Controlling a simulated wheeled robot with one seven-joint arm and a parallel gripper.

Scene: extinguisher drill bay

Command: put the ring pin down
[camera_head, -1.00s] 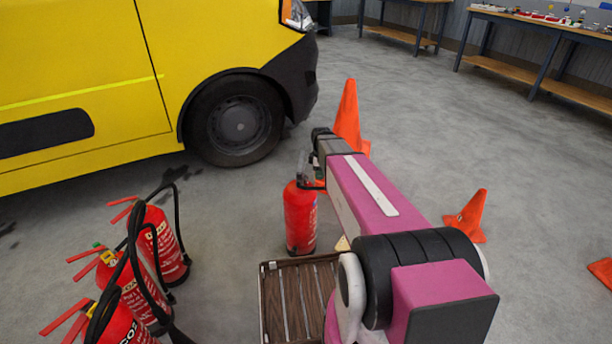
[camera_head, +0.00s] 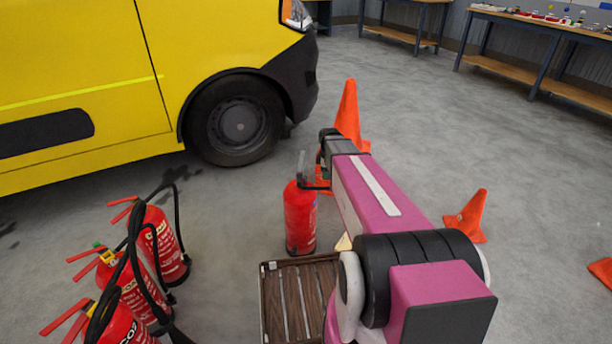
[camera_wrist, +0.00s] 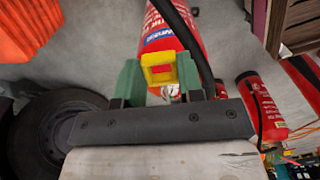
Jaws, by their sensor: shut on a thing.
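In the wrist view, my gripper (camera_wrist: 160,84) has two green fingers shut on a small yellow, squarish ring, which I take to be the ring pin (camera_wrist: 158,69). The ring shows in front of a red extinguisher (camera_wrist: 158,35), with no clear contact between them. In the head view, that extinguisher (camera_head: 300,218) stands upright on the floor, and my gripper (camera_head: 321,160) is just right of its top, partly hidden by my arm. The ring pin cannot be made out there.
A slatted brown tray (camera_head: 264,302) lies in front of the extinguisher, partly behind my arm. Several extinguishers with black hoses (camera_head: 160,245) stand at left. A yellow van (camera_head: 90,70) is behind. Orange cones (camera_head: 347,110) stand nearby. Open floor (camera_head: 420,110) lies at the back right.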

